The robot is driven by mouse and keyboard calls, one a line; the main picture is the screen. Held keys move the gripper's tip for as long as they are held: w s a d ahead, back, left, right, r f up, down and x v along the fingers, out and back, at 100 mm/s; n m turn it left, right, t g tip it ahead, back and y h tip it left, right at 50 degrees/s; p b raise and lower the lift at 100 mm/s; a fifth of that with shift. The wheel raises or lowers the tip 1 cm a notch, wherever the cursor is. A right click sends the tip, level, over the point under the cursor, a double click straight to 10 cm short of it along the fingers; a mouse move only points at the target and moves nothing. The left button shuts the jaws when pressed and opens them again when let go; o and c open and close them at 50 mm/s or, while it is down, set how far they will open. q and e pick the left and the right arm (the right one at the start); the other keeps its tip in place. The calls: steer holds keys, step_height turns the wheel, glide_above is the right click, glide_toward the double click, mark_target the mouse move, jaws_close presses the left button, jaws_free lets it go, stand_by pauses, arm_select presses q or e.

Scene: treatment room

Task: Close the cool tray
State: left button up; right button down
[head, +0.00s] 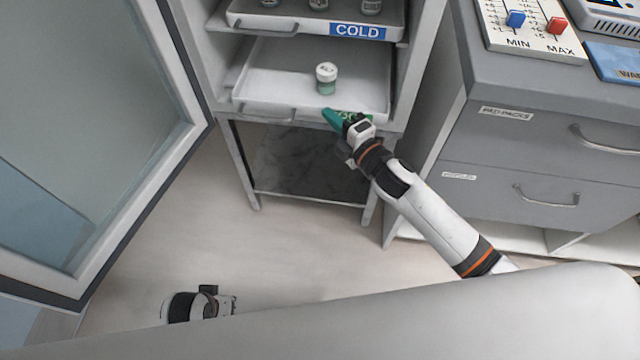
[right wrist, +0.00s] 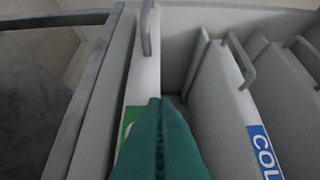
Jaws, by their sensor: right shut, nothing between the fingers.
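The cool tray (head: 290,82) is the lower white tray in the open cabinet, with a handle and a green label on its front. It stands partly pulled out, forward of the COLD tray (head: 300,27) above it. A small jar with a white lid (head: 326,78) stands in it. My right gripper (head: 333,118), with teal fingers, is shut and empty at the right part of the tray's front, over the label. In the right wrist view the fingers (right wrist: 160,135) partly cover the green label; contact is unclear. Part of my left arm's end (head: 205,303) shows low down, its fingers hidden.
The glass cabinet door (head: 100,130) stands open at the left. A grey drawer unit (head: 540,150) stands close at the right. Under the tray is an open lower shelf (head: 300,165). The floor in front is clear.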

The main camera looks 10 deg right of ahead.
mark_target(340, 110)
steer(key=shift+w+d, duration=0.2)
steer(key=shift+w, duration=0.45)
steer(key=shift+w+d, duration=0.2)
steer(key=shift+w, duration=0.5)
steer(key=shift+w+d, duration=0.2)
steer(key=shift+w, duration=0.45)
steer(key=shift+f, duration=0.1)
